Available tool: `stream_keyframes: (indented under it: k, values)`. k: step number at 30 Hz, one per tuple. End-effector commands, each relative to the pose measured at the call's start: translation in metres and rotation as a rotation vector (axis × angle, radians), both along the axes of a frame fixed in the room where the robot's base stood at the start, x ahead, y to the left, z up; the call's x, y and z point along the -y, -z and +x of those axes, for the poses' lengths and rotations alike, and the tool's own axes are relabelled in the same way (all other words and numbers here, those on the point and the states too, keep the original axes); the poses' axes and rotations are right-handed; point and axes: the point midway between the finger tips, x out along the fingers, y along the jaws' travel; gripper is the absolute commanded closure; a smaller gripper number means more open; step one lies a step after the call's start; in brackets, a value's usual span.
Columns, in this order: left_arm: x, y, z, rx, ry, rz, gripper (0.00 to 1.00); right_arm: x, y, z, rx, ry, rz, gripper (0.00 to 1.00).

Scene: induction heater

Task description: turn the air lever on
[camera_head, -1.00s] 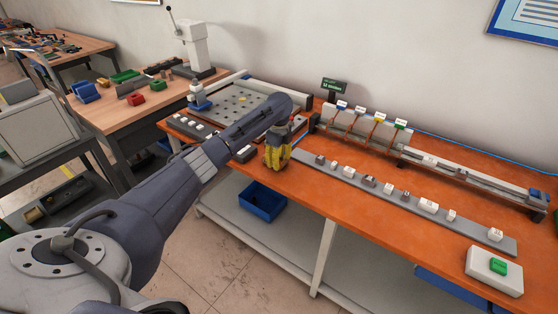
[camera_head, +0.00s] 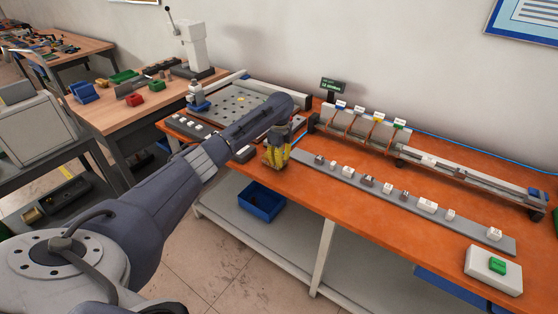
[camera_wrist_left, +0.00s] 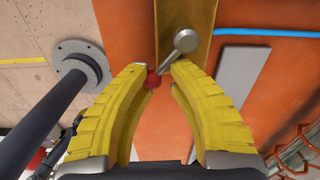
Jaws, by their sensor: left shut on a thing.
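The air lever (camera_wrist_left: 170,62) is a grey metal arm with a round pivot on a brass-coloured block (camera_wrist_left: 184,12) and a red ball knob (camera_wrist_left: 152,80), in the left wrist view. My left gripper (camera_wrist_left: 160,70) has its yellow fingers on both sides of the lever and is shut on it, with the knob against the left finger. In the head view my left gripper (camera_head: 276,162) is low at the front edge of the orange bench and hides the lever. My right gripper is in neither view.
The orange bench (camera_head: 335,205) carries a grey strip (camera_head: 405,202) of small parts to the right and a perforated plate (camera_head: 238,100) behind my left arm. A white box with a green button (camera_head: 499,267) is at the right. A blue bin (camera_head: 261,202) sits below.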

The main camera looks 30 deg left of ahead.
Motion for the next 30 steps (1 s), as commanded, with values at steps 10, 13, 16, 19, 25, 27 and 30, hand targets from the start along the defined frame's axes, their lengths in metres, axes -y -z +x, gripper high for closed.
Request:
stream_keyframes:
  k: [10,13,16,19,25,27,30]
  values:
    - [0.002,0.003,0.010,-0.009,-0.285,0.008,1.00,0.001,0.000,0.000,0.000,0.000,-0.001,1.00]
    - [0.003,0.003,0.013,-0.008,-0.369,0.008,1.00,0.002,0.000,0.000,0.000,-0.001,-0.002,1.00]
    - [0.004,0.003,0.017,-0.008,-0.446,0.009,1.00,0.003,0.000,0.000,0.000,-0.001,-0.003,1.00]
    - [0.005,0.004,0.020,-0.009,-0.517,0.010,1.00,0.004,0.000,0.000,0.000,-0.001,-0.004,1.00]
    - [0.005,0.004,0.025,-0.009,-0.627,0.011,1.00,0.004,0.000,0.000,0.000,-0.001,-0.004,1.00]
    - [0.005,0.004,0.026,-0.009,-0.654,0.011,1.00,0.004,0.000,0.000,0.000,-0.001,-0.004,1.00]
    - [0.005,0.005,0.027,-0.011,-0.683,0.011,1.00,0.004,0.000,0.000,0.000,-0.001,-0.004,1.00]
